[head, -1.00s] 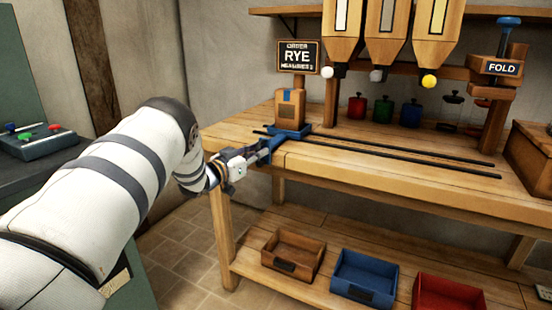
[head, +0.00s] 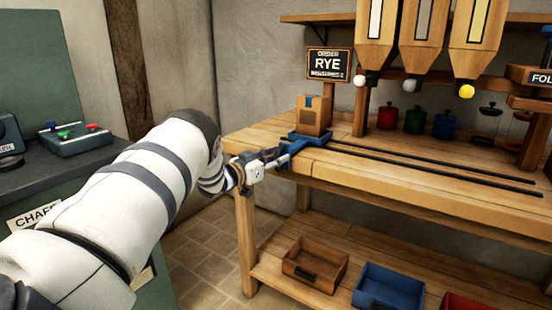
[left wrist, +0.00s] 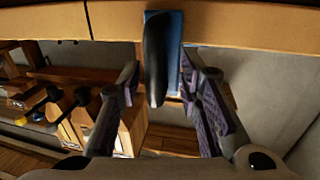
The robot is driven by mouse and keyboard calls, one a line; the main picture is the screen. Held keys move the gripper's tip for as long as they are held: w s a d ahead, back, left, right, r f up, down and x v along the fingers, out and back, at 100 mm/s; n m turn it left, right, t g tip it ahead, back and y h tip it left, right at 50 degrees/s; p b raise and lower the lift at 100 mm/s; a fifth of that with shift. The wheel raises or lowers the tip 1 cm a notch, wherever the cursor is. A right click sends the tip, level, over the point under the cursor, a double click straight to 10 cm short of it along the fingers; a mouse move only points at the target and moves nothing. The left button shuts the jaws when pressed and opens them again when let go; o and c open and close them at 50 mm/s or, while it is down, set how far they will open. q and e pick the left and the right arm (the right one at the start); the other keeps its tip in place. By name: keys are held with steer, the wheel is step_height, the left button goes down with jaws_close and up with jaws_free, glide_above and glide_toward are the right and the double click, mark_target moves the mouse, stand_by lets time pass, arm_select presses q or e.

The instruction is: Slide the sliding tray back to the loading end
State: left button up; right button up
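The sliding tray (head: 297,143) is blue and sits at the left end of two dark rails on the wooden bench. A tan wooden box (head: 312,117) with a blue mark stands upright on it. My left gripper (head: 277,160) is at the tray's front, by the bench's front edge. In the left wrist view its two fingers (left wrist: 160,82) are apart, one on each side of a dark upright handle (left wrist: 155,60). A blue piece (left wrist: 175,40) shows behind the handle. Gaps show between handle and fingers. My right gripper is not in view.
The dark rails (head: 430,165) run clear to the right along the bench. Three hoppers (head: 428,38) hang above, with an order sign reading RYE (head: 328,63). Red, green and blue canisters stand behind. Brown (head: 315,264), blue (head: 388,288) and red bins sit on the lower shelf.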

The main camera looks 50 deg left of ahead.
arm_select(q)
steer(key=shift+r, duration=0.1)
steer(key=s+d, duration=0.1)
steer(key=s, duration=1.1)
